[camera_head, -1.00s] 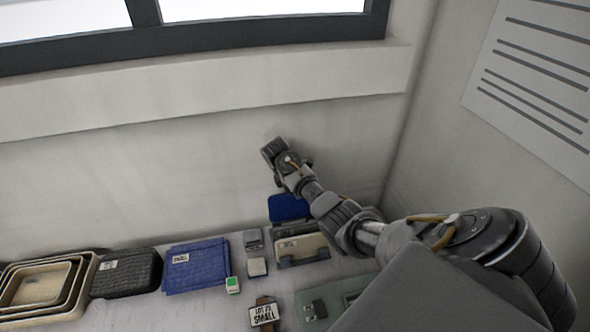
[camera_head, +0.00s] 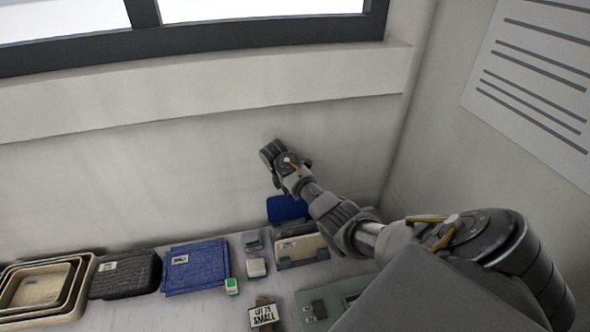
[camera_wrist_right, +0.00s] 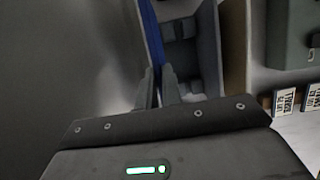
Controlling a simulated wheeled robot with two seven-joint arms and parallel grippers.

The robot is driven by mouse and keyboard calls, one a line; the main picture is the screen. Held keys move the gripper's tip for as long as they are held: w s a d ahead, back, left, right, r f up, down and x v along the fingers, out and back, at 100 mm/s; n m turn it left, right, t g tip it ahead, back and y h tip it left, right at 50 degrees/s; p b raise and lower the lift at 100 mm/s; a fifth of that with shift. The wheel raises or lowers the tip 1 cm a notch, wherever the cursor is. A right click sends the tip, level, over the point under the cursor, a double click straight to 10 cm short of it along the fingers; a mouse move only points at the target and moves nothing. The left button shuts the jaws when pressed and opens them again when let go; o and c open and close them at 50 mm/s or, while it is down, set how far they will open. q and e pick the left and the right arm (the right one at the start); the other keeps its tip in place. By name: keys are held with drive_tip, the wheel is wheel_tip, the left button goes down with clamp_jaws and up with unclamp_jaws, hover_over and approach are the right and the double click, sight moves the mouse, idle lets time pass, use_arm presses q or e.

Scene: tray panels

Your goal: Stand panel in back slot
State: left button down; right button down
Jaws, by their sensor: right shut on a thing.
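The blue panel (camera_head: 287,208) stands upright behind the cream panel, at the back of the grey rack (camera_head: 284,265). In the right wrist view the blue panel (camera_wrist_right: 153,35) shows as a thin edge running up from between my fingers. My right gripper (camera_wrist_right: 161,88) is shut on it. In the head view my right wrist hides the fingers and part of the panel. The panel's lower edge is hidden, so I cannot tell whether it is seated in the back slot. The cream panel (camera_head: 300,248) stands in the front of the rack. My left gripper is not in view.
Left of the rack are small grey and white items, a green-topped block (camera_head: 232,286), a folded blue cloth (camera_head: 196,268), a dark box (camera_head: 125,275) and nested trays (camera_head: 88,284). The wall is close behind.

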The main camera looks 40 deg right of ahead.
drive_tip(key=shift+f, duration=0.15)
idle(0.4)
drive_tip(key=shift+f+b, duration=0.3)
drive_tip(key=shift+f, duration=1)
drive_tip(key=shift+f, duration=0.25)
drive_tip(key=shift+f, duration=0.5)
drive_tip(key=shift+f+b, duration=0.6)
drive_tip(key=shift+f, duration=0.35)
idle(0.4)
drive_tip(key=c, duration=1.5)
unclamp_jaws()
